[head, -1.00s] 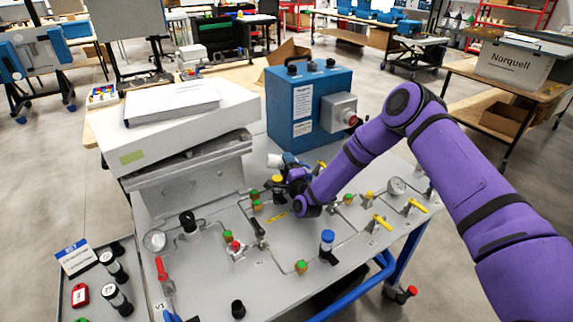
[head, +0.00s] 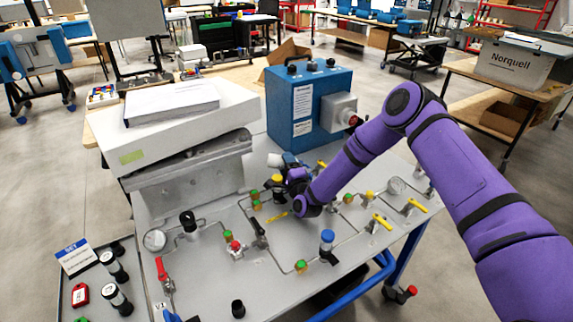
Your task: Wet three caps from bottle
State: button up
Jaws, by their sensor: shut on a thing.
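My gripper (head: 283,176) is at the far middle of the grey panel, in front of the blue box, with my purple arm reaching in from the right. It is shut on a small white thing (head: 274,160) that looks like the bottle; the wrist hides much of it. A yellow-topped fitting (head: 277,180) stands close beside the gripper; I cannot tell whether they touch. Green-topped fittings with orange bases (head: 254,194) (head: 257,205) stand just left of it. Similar capped fittings stand nearer (head: 228,236), at the front (head: 301,267) and to the right (head: 348,199).
The grey panel (head: 205,275) carries thin tubes, gauges (head: 154,240), yellow-handled valves (head: 382,222), a red-handled valve (head: 163,270) and a tall blue-topped valve (head: 327,240). The blue box (head: 290,105) stands behind the gripper. A white housing (head: 190,120) rises at the left.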

jog(key=shift+r, duration=0.1)
jog(key=shift+r, duration=2.45)
